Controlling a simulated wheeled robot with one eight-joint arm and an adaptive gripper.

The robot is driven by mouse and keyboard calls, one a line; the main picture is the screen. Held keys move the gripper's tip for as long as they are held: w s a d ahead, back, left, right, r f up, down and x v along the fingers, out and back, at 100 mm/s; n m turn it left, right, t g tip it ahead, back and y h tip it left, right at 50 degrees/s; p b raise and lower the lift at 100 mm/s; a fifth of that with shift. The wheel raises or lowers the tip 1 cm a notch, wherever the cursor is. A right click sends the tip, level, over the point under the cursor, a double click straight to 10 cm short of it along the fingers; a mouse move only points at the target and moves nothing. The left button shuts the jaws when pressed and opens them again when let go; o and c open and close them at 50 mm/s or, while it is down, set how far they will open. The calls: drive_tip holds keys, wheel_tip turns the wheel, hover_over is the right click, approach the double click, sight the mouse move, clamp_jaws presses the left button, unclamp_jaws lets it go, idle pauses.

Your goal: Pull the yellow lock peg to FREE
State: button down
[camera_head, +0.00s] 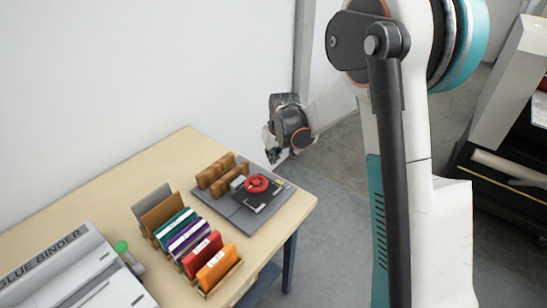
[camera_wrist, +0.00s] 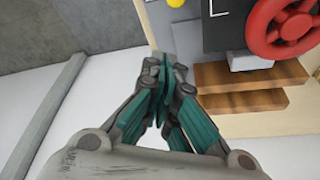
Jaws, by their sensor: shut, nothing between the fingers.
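The yellow lock peg (camera_head: 279,182) is a small yellow spot at the far right corner of a dark grey fixture plate (camera_head: 236,211) on the table. It also shows at the top edge of the wrist view (camera_wrist: 176,3), partly cut off. A red handwheel (camera_head: 256,184) sits on a black block (camera_head: 262,202) beside it. My gripper (camera_head: 272,155) is behind the table's far edge, near the plate and apart from the peg. In the wrist view its teal fingers (camera_wrist: 165,70) are closed together and empty. The FREE marking cannot be read.
Two wooden blocks (camera_head: 215,171) stand on the plate's left side. A rack of coloured folders (camera_head: 185,238) and a glue binder (camera_head: 80,275) are on the table (camera_head: 165,155). A white wall is behind. Floor is clear right of the table.

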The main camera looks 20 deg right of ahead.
drive_tip(key=b+x, duration=0.2)
drive_tip(key=x, duration=0.5)
drive_tip(key=shift+f, duration=0.15)
drive_tip(key=s, duration=0.2)
drive_tip(key=shift+s+d+r, duration=0.2)
drive_tip(key=shift+s, duration=0.1)
drive_tip(key=shift+s+d+b, duration=0.1)
drive_tip(key=shift+s+b, duration=0.3)
drive_tip(key=shift+s, duration=0.35)
drive_tip(key=shift+s+d, duration=0.4)
drive_tip(key=shift+s, duration=0.15)
drive_tip(key=shift+s+d, duration=0.4)
drive_tip(key=shift+s, duration=0.2)
drive_tip(key=shift+w, duration=0.1)
